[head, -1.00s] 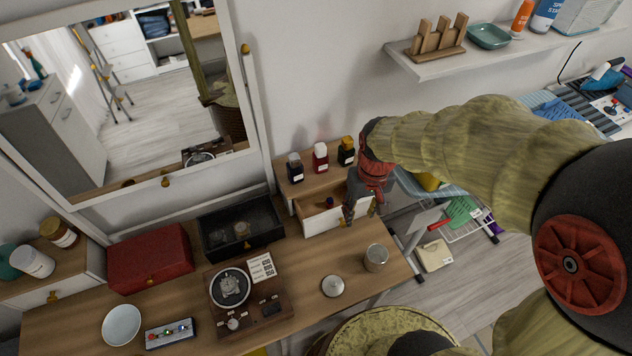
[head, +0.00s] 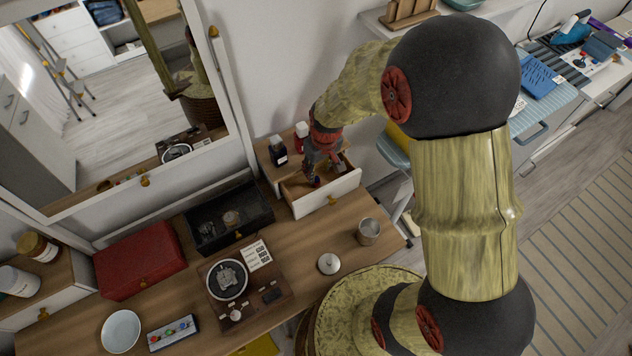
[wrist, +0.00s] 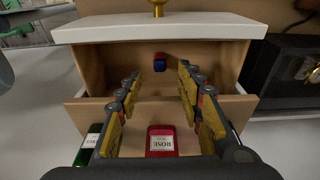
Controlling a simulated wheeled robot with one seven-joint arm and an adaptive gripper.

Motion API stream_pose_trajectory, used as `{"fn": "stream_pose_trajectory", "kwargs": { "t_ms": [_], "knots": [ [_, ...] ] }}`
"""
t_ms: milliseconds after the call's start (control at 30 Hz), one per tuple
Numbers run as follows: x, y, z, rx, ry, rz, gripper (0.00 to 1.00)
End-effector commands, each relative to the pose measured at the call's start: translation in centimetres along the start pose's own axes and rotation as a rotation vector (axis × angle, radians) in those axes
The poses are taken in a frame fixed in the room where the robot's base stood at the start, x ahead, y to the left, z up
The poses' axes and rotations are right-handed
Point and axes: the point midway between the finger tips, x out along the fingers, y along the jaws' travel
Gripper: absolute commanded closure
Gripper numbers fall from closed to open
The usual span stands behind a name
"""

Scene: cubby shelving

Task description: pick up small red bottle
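A red bottle with a pale "ROSE" label (wrist: 161,142) stands on the cabinet top behind the open drawer, low in the wrist view. In the head view this red bottle (head: 300,142) is partly hidden by my arm. My gripper (wrist: 158,78) is open, its two fingers spread over the drawer with nothing between the tips. In the head view my gripper (head: 321,178) reaches down at the drawer. A small blue-and-red item (wrist: 160,62) lies inside the drawer, beyond the fingertips; it shows as blue in the head view (head: 315,182).
A dark bottle (head: 278,151) stands left of the red one. A green bottle (wrist: 87,146) shows in the wrist view. The open drawer's white front (head: 328,197) juts out over the desk. A black box (head: 228,217) and metal cup (head: 369,231) stand nearby.

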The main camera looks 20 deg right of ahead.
Motion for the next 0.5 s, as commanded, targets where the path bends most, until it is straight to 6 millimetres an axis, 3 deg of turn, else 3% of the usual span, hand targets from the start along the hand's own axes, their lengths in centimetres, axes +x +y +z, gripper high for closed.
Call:
{"fn": "stream_pose_trajectory", "kwargs": {
  "t_ms": [333,500],
  "knots": [
    [4.7,0.0,0.1,-0.001,-0.003,-0.001,0.63],
    [5.8,0.0,0.0,-0.001,0.0,0.0,0.63]
  ]
}}
